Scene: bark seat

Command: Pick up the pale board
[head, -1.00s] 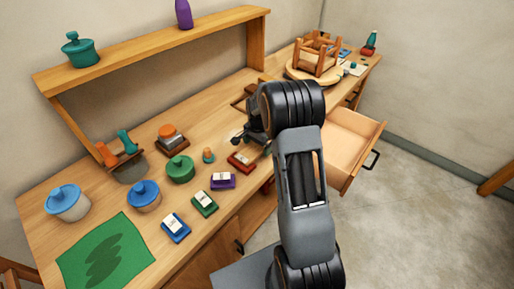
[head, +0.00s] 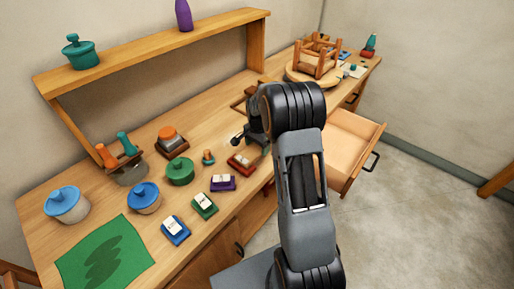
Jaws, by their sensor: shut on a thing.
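My gripper (head: 243,138) is low over the middle of the bench, behind my dark arm. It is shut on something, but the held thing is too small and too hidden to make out. I cannot pick out the pale board for certain; the gripper and arm cover part of the bench there. A red block (head: 236,165) with a pale top lies just in front of the gripper. A brown wooden frame (head: 238,104) lies behind it.
Purple (head: 223,187), green (head: 205,212) and blue (head: 176,238) blocks lie along the front edge. Lidded pots stand at the left. An open drawer (head: 352,140) juts out right of my arm. A round board (head: 296,74) bears an upturned stool (head: 317,63).

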